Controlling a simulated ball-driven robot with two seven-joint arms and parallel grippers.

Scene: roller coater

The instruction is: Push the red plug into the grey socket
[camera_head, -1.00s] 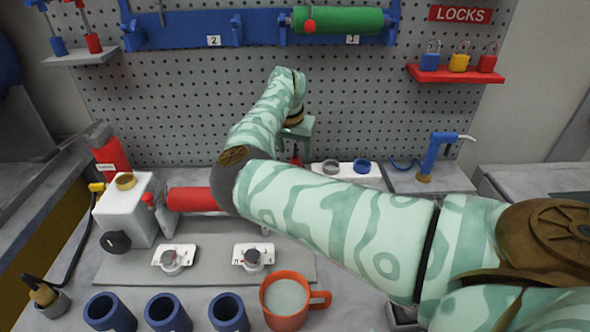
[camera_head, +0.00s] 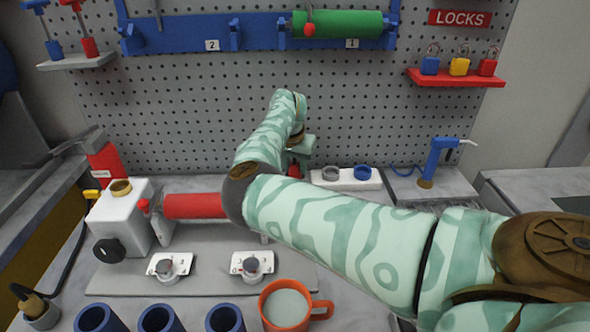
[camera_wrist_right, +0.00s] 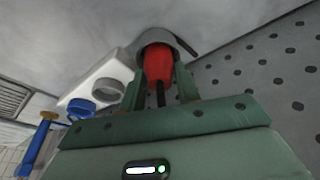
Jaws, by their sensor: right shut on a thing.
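My right arm reaches in from the right. In the head view its gripper (camera_head: 298,162) points down, just left of a white block (camera_head: 346,184), with its fingers partly hidden. In the right wrist view the gripper is shut on the red plug (camera_wrist_right: 158,63), which sits between the two fingers. A grey rounded part (camera_wrist_right: 174,36) curves around the plug's far end; I cannot tell whether it is the socket or how deep the plug sits. A small piece of red (camera_head: 294,171) shows below the gripper in the head view. My left gripper is not in view.
The white block carries a grey ring (camera_head: 330,173) and a blue ring (camera_head: 362,172). A red roller (camera_head: 193,206) lies left of my arm. An orange mug (camera_head: 285,305) and several blue cups stand in front. A pegboard (camera_head: 225,115) rises close behind the gripper.

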